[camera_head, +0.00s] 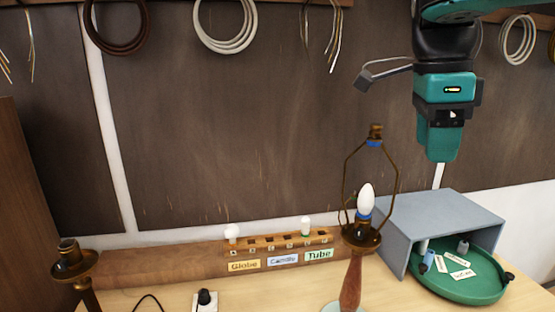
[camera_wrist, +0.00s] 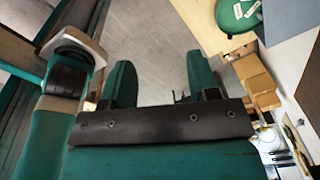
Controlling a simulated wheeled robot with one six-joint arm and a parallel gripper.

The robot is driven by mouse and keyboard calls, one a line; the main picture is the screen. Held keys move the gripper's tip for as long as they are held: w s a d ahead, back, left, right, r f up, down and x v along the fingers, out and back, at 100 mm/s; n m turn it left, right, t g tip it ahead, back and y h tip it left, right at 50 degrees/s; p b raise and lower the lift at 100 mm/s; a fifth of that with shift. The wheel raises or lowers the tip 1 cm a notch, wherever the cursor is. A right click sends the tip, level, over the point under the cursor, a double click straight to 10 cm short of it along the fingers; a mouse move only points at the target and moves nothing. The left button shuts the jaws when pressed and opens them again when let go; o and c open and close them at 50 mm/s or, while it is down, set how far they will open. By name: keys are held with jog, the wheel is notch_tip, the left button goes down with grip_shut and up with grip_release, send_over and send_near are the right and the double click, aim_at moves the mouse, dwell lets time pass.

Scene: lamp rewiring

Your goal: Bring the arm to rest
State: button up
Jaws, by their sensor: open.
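My gripper (camera_head: 438,152) hangs at the upper right in the head view, pointing down, above the grey box and apart from everything. In the wrist view its two teal fingers (camera_wrist: 161,78) stand apart with only the grey floor showing between them, so it is open and empty. My teal and black arm comes in from the top right corner of the head view.
A brass lamp (camera_head: 351,285) with a white bulb (camera_head: 366,199) stands left of my gripper. A grey box (camera_head: 440,212) covers part of a green tray (camera_head: 455,288). A wooden rack (camera_head: 285,246) and another brass lamp (camera_head: 73,262) stand further left.

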jog(key=s+f+n+y+b, duration=0.1)
jog(key=s+f+n+b, duration=0.25)
jog(key=f+n, duration=0.6)
jog(key=s+f+n+b, duration=0.3)
jog(key=f+n+b, duration=0.2)
jog(key=f+n, duration=0.4)
jog(key=s+a+f+n+y+b, duration=0.4)
jog(key=s+a+f+n, duration=0.3)
jog(key=s+f+n, duration=0.3)
jog(key=shift+s+f+y+b, duration=0.25)
jog(key=shift+s+y+b, duration=0.05)
jog(key=shift+s, duration=0.2)
jog(key=shift+a, duration=0.1)
